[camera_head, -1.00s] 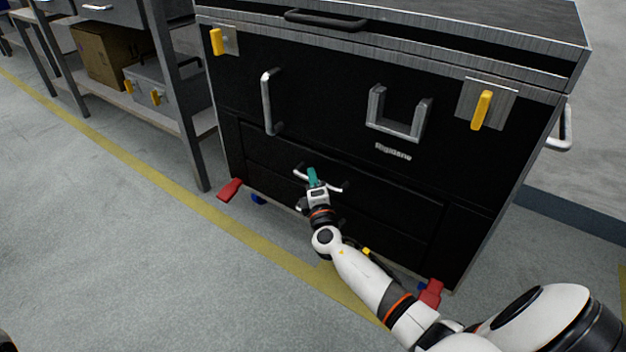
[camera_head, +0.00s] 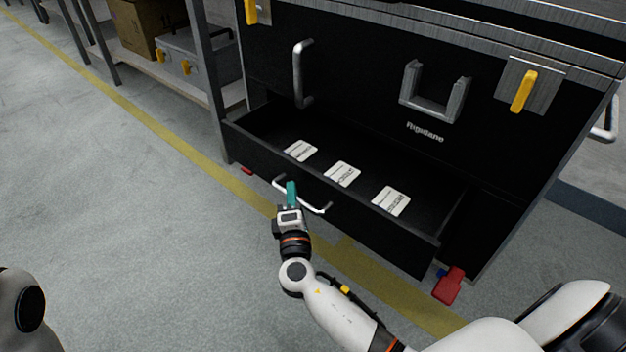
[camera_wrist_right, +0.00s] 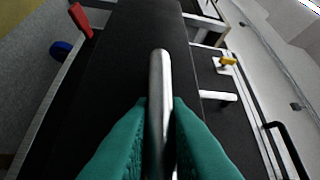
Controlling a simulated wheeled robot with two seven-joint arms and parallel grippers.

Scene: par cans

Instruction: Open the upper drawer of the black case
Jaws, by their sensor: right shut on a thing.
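The black case (camera_head: 350,85) stands ahead of me in the head view, with grey metal edges and yellow latches. Its upper drawer (camera_head: 375,232) is pulled well out, and its inside shows. Three white labelled cards (camera_head: 342,174) lie in it. My right gripper (camera_head: 291,190) has teal fingers and is shut on the drawer's silver handle (camera_head: 316,209). In the right wrist view the fingers (camera_wrist_right: 160,135) close on both sides of the handle bar (camera_wrist_right: 159,75). The lower drawer is hidden. My left gripper is not in view; a white part of mine shows at lower left.
A shelf rack (camera_head: 205,90) with a cardboard box (camera_head: 143,25) and a grey case (camera_head: 190,58) stands at the left. A red caster pedal (camera_head: 449,287) sticks out at the case's lower right. The floor at the left is clear.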

